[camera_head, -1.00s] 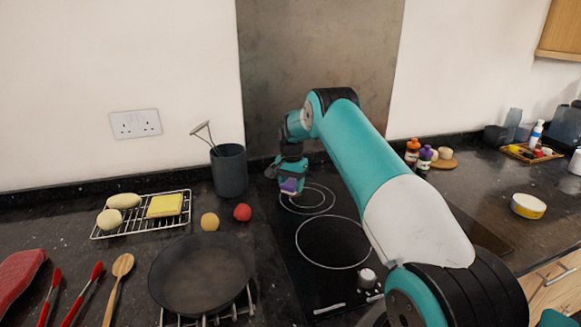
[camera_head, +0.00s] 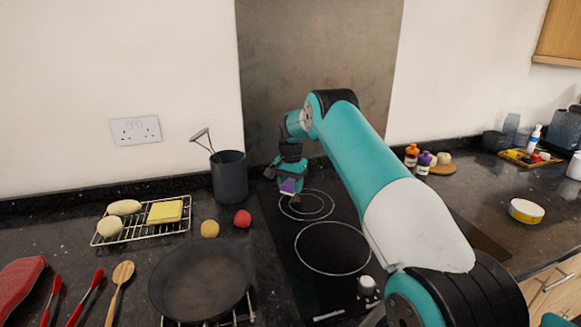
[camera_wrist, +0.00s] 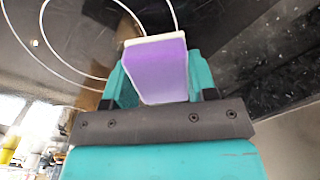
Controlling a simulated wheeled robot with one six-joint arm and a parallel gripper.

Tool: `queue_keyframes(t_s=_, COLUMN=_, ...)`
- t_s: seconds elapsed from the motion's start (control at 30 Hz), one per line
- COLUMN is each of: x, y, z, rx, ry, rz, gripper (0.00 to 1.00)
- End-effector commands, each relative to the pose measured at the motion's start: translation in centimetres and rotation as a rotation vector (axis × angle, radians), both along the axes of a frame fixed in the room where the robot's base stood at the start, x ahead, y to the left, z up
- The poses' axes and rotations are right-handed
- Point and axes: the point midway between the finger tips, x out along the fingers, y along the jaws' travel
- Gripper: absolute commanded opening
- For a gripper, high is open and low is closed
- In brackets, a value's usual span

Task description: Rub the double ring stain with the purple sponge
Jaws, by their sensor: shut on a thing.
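My gripper (camera_head: 289,187) is shut on the purple sponge (camera_head: 287,186), over the far left part of the black hob. In the wrist view the sponge (camera_wrist: 158,72) sits between the teal fingers, with a pale layer along its far edge. The double ring (camera_head: 306,204) is two pale concentric circles on the hob, just below and right of the sponge. A small brownish patch (camera_head: 296,202) shows inside it, partly hidden by the gripper. I cannot tell whether the sponge touches the hob.
A single larger ring (camera_head: 333,248) and knobs (camera_head: 366,285) lie nearer on the hob. Left are a dark utensil pot (camera_head: 229,178), a red ball (camera_head: 242,219), a yellow ball (camera_head: 210,228), a frying pan (camera_head: 201,278) and a wire rack (camera_head: 143,237). Bottles (camera_head: 411,155) stand right.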

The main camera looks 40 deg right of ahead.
Motion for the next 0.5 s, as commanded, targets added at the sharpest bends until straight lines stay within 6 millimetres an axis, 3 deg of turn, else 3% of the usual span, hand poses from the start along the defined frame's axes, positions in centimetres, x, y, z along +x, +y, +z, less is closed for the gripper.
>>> queue_keyframes(t_s=0.5, x=0.2, y=0.4, z=5.0, rx=0.0, ry=0.0, rz=0.004, gripper=0.22)
